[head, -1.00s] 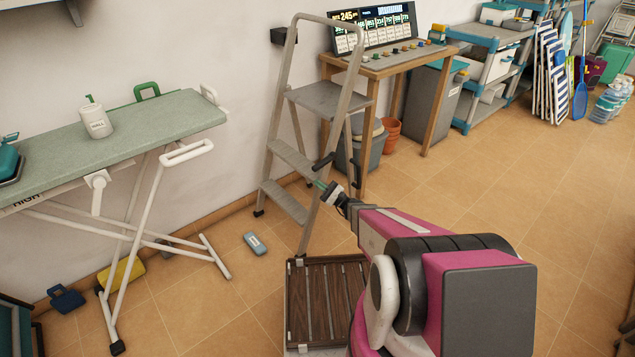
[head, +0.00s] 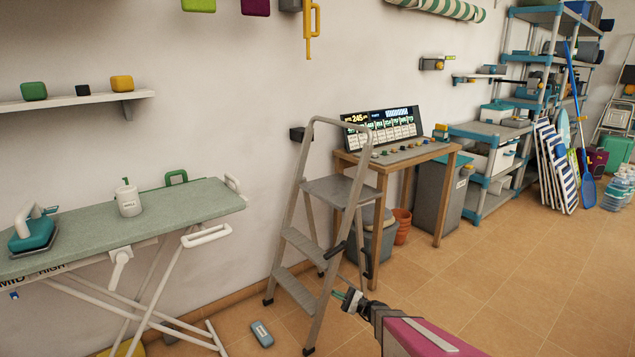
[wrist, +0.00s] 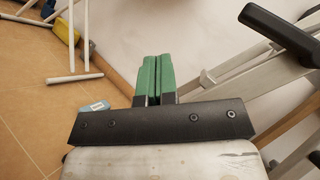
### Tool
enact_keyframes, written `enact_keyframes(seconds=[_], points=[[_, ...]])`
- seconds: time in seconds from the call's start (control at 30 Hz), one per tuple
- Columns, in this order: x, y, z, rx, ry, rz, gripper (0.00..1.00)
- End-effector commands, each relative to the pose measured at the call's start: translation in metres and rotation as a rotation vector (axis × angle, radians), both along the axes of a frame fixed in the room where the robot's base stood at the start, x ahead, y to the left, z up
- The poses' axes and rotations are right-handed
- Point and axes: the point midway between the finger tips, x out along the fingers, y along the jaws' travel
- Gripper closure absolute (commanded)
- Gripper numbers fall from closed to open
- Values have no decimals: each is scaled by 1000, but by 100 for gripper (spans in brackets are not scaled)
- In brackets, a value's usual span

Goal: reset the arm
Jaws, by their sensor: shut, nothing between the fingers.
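My gripper (head: 348,297) shows at the bottom centre of the head view, at the end of my magenta and grey arm. It is beside the lower part of the grey stepladder (head: 337,190). In the wrist view its two green fingers (wrist: 153,75) are pressed together with nothing between them. A black ladder part (wrist: 278,33) is close by on the right of the wrist view, apart from the fingers.
An ironing board (head: 85,225) with an iron (head: 34,232) and white bottle (head: 128,200) stands at left. A wooden table (head: 415,152) with a display panel is behind the ladder. A blue-grey box (head: 262,334) lies on the floor. Open tiled floor (head: 500,280) is at right.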

Motion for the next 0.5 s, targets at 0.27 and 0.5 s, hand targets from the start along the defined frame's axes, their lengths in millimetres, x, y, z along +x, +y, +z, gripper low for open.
enact_keyframes(seconds=[0.27,0.5], points=[[-59,30,39,-456,-40,214,100],[-108,19,58,-906,-121,364,100]])
